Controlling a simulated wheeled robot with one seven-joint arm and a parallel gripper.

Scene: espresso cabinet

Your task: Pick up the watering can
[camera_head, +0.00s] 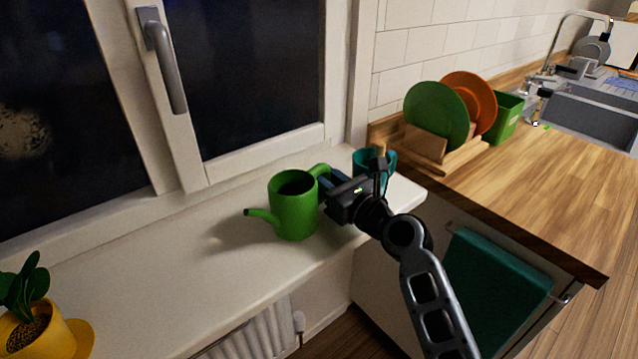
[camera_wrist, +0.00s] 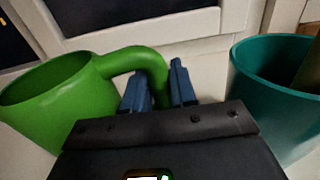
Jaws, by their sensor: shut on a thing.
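The green watering can (camera_head: 293,212) stands upright on the white window sill, with its spout to the left and its handle to the right. My gripper (camera_head: 327,181) reaches in from the right at the handle. In the wrist view the can's body (camera_wrist: 58,100) is at the left, and its curved handle (camera_wrist: 140,58) runs between the two blue fingers of my gripper (camera_wrist: 160,88). The fingers are shut on the handle. The lower part of the handle is hidden behind my gripper.
A teal pot (camera_head: 386,160) stands close to the right of my gripper, also in the wrist view (camera_wrist: 275,90). A yellow plant pot (camera_head: 48,338) is at the sill's left end. The window handle (camera_head: 165,60) is above. The sill (camera_head: 160,270) between is clear.

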